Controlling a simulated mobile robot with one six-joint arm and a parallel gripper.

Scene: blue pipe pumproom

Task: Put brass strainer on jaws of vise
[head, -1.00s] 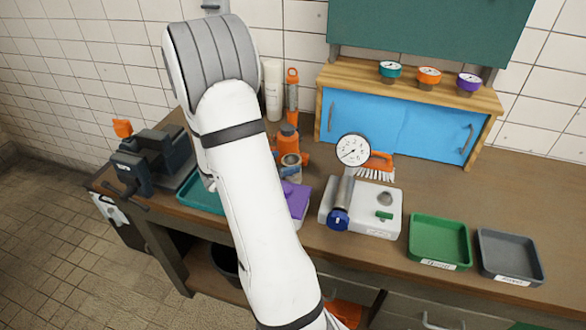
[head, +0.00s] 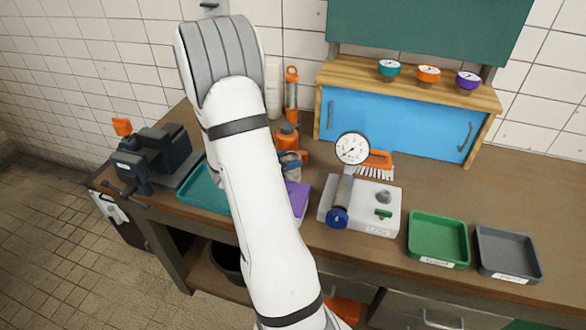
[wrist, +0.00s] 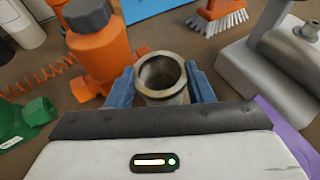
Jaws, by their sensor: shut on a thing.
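The brass strainer (wrist: 160,97) is a dull, hollow cylinder with its open mouth facing up in the wrist view. My gripper (wrist: 161,86) is shut on it, with one blue finger on each side. In the head view the strainer (head: 292,172) shows partly beside my arm, in front of an orange bottle. The wrist view does not clearly show whether its bottom touches anything. The dark vise (head: 150,160) stands at the left end of the bench, well to the left of my gripper. Its jaws (head: 160,143) hold nothing that I can see.
The orange bottle (wrist: 97,45) is close behind the strainer. A teal tray (head: 203,190) lies between vise and gripper, partly hidden by my arm. A purple tray (head: 299,199), a white gauge stand (head: 360,215), and green (head: 438,240) and grey (head: 508,254) trays are to the right.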

